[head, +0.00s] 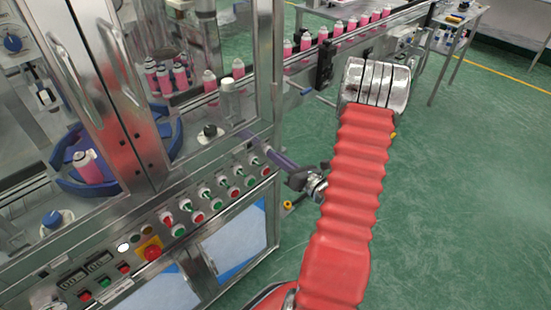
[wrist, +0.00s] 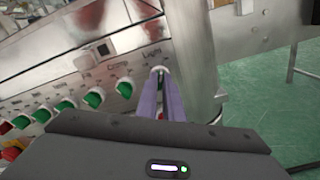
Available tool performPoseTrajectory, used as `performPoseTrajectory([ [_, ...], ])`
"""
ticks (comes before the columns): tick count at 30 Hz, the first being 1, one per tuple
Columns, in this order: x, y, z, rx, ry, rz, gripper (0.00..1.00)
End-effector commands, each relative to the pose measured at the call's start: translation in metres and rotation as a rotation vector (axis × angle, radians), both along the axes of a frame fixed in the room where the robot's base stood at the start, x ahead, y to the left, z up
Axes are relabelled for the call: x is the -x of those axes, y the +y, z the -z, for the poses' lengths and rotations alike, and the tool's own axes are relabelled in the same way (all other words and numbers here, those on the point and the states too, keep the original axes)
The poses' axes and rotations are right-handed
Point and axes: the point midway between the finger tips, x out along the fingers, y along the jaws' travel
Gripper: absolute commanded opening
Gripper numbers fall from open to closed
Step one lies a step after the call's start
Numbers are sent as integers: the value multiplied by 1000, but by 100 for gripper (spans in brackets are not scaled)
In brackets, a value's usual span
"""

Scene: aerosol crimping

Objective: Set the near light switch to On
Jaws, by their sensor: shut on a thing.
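My gripper (head: 267,151) reaches from the right to the far right end of the switch row on the machine's front panel. In the wrist view its two purple fingers (wrist: 160,74) are close together at the panel, under a label that seems to read "Light". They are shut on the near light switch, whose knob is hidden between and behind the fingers. I cannot tell which way that knob is turned.
Several green and red knobs sit left of my fingers, the closest being a green knob (wrist: 124,89). A metal post (wrist: 195,70) stands just right of the fingers. A red emergency button (head: 152,253) is farther left. Green floor (head: 460,200) is clear at right.

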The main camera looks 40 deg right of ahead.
Motion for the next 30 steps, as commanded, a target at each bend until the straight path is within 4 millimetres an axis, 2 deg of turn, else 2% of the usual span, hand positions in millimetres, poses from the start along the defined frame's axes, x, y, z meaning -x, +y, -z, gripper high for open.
performPoseTrajectory([
  [7,0,1,2,-73,8,-1,0],
  [19,0,0,2,-84,8,0,0],
  [20,0,0,2,-83,8,0,8],
  [27,0,0,1,-81,5,2,25],
  [30,0,0,1,-81,5,1,26],
])
